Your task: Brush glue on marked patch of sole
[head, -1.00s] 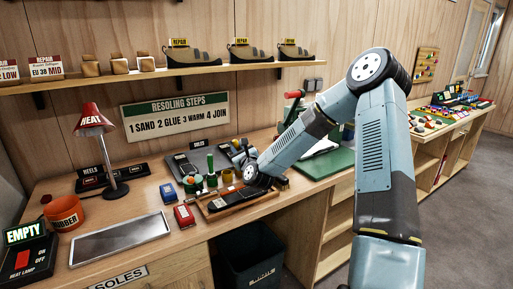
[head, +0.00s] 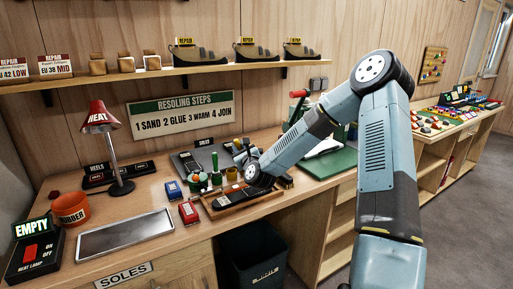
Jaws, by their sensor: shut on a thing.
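In the head view, a dark sole (head: 229,200) lies on a wooden tray (head: 237,208) on the bench. The marked patch cannot be made out. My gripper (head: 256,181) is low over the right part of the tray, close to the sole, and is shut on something. The held thing is hidden by my wrist and too small to name. An upright green handle (head: 215,162) stands among small pots (head: 214,178) behind the tray; I cannot tell whether it is a brush.
A red block (head: 188,212) and a blue block (head: 174,190) are left of the tray. An empty metal tray (head: 124,236), an orange tub (head: 71,209) and a red heat lamp (head: 101,117) are further left. A dark bin (head: 254,252) is below the bench edge.

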